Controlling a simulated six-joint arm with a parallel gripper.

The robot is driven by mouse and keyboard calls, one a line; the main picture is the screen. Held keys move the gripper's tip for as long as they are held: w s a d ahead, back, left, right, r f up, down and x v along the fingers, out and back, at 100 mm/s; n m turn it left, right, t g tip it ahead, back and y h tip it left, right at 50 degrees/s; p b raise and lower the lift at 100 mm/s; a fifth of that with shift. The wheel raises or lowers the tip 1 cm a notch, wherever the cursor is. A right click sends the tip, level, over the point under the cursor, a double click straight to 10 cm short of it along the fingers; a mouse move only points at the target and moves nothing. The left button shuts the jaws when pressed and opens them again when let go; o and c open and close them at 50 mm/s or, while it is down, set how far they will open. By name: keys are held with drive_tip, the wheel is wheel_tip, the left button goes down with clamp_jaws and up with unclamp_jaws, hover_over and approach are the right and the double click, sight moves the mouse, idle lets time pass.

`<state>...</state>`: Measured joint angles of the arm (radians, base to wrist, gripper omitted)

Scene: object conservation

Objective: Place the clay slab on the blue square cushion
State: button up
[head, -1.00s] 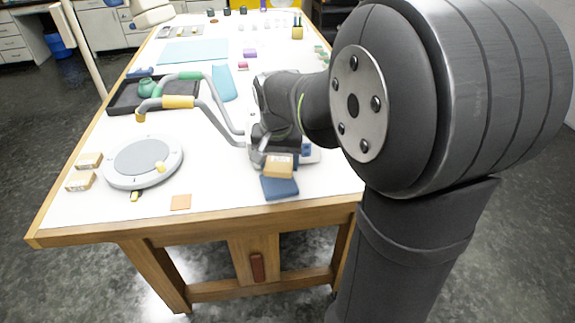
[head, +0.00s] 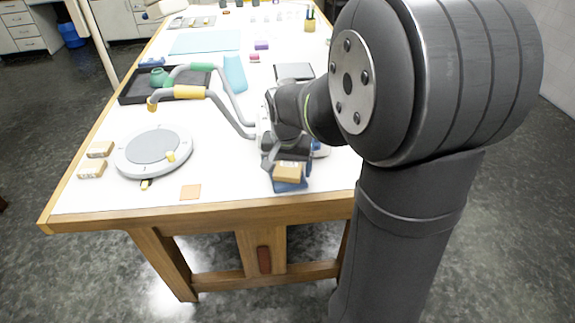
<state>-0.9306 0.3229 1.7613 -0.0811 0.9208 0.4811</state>
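The clay slab is a small tan block (head: 288,171) near the front edge of the table in the head view. It sits over the blue square cushion (head: 292,186) and hides much of its top. The slab looks to be on the cushion or very close above it; I cannot tell if they touch. My gripper (head: 277,164) is right at the slab, at its back and left side. Its fingertips are partly hidden, so whether it grips the slab is unclear.
A round grey turntable (head: 153,150) and two tan blocks (head: 92,169) stand at the left. A dark tray (head: 140,96) with a green pot is farther back. Bare tabletop lies between turntable and cushion.

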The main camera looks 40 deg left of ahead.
sight(288, 168)
wheel_tip(288, 168, up, 12)
drive_tip(key=s, duration=0.1)
drive_tip(key=shift+s+d, duration=0.3)
drive_tip(key=shift+d, duration=0.1)
idle(0.4)
drive_tip(key=f, duration=0.3)
drive_tip(key=w+f, duration=0.1)
drive_tip(key=f, duration=0.7)
drive_tip(key=shift+w+a+f, duration=0.2)
drive_tip(key=shift+w+a, duration=0.05)
drive_tip(key=shift+a, duration=0.1)
drive_tip(key=shift+w+a, duration=0.1)
drive_tip(key=shift+r, duration=1.7)
